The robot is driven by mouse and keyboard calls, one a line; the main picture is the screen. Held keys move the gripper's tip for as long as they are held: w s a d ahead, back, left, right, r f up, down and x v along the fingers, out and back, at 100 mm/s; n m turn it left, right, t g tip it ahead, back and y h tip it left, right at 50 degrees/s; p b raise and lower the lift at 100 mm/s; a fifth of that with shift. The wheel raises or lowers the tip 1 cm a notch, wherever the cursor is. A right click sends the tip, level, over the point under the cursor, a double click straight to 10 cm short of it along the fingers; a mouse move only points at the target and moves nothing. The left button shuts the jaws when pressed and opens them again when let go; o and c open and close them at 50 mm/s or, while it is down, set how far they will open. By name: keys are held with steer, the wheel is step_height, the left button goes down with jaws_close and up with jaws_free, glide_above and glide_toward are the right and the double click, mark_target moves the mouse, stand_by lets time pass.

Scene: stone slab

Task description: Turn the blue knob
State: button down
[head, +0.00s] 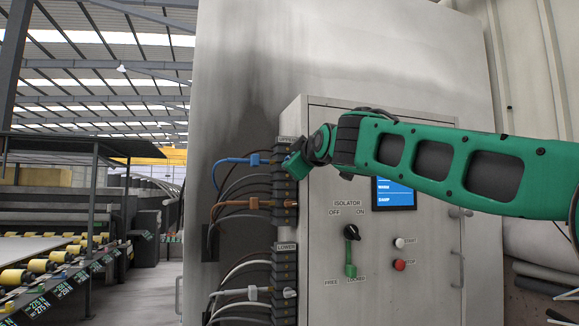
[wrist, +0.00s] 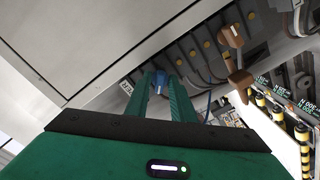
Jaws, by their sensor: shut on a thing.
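The blue knob (wrist: 158,82) shows in the wrist view between the two green fingers of my gripper (wrist: 161,88), which is shut on it. In the head view my gripper (head: 291,163) is at the upper connector column on the cabinet's left edge and hides the knob. A blue cable clamp (head: 254,160) with a blue cable sits just left of my gripper. How far the knob is turned cannot be told.
Below is a brown knob (head: 291,204), also in the wrist view (wrist: 240,79), with a brown clamp (head: 253,203). The grey cabinet (head: 330,285) carries an isolator lever (head: 351,233) and a screen (head: 395,195) partly behind my arm. A roller conveyor (head: 40,265) stands left.

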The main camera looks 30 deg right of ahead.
steer(key=m, duration=2.4)
steer(key=shift+f+m, duration=0.35)
steer(key=shift+m, duration=0.05)
steer(key=c, duration=1.9)
jaws_free()
steer(key=shift+c, duration=0.2)
steer(key=shift+o, duration=0.6)
steer(key=shift+r, duration=0.15)
steer(key=shift+s+r, duration=0.1)
